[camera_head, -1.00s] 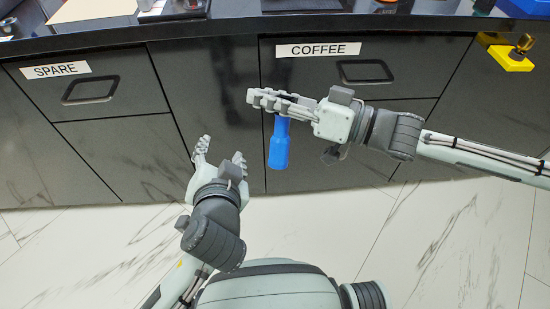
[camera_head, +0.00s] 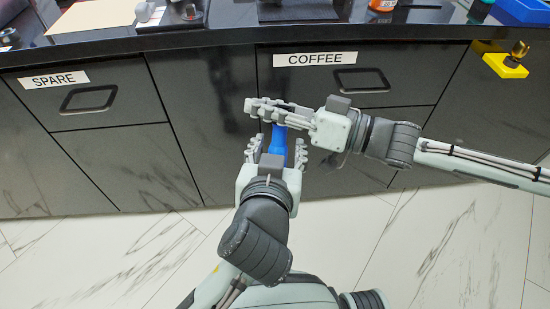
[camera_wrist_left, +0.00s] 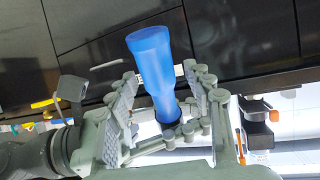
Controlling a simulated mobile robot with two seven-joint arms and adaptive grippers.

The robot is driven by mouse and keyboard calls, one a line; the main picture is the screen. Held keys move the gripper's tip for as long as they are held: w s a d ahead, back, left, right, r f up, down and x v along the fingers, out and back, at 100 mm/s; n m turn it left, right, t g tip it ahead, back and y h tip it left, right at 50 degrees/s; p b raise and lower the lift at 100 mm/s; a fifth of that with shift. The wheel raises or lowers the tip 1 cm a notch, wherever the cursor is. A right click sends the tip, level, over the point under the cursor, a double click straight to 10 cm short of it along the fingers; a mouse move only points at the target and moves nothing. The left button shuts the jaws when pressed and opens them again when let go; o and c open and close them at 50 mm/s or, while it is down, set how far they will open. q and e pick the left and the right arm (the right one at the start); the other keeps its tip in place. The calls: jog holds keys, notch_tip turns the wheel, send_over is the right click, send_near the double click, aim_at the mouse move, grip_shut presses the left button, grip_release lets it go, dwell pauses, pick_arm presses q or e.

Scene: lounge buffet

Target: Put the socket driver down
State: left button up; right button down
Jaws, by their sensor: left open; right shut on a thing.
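The socket driver shows as a blue handle (camera_head: 278,139), hanging down in front of the cabinet below the coffee drawer. My right gripper (camera_head: 262,108) is shut on its upper part and hides that end. My left gripper (camera_head: 276,150) is open just below, with its fingers on either side of the blue handle. In the left wrist view the blue handle (camera_wrist_left: 152,65) stands between the two spread fingers, its wide end towards the top. I see no clear contact between the left fingers and the handle.
The dark counter (camera_head: 225,38) runs across the top, with several objects on it. Below are the SPARE drawer (camera_head: 125,85) and the COFFEE drawer (camera_head: 410,78). A yellow block (camera_head: 505,67) with a brass-coloured piece is at the right. The marble floor (camera_head: 90,255) is clear.

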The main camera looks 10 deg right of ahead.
aim_at(280, 139)
pick_arm(q)
jog(key=shift+x, duration=2)
jog(key=shift+c, duration=0.3)
grip_shut()
pick_arm(e)
jog(key=c, duration=1.3)
grip_release()
jog(key=shift+o, duration=0.2)
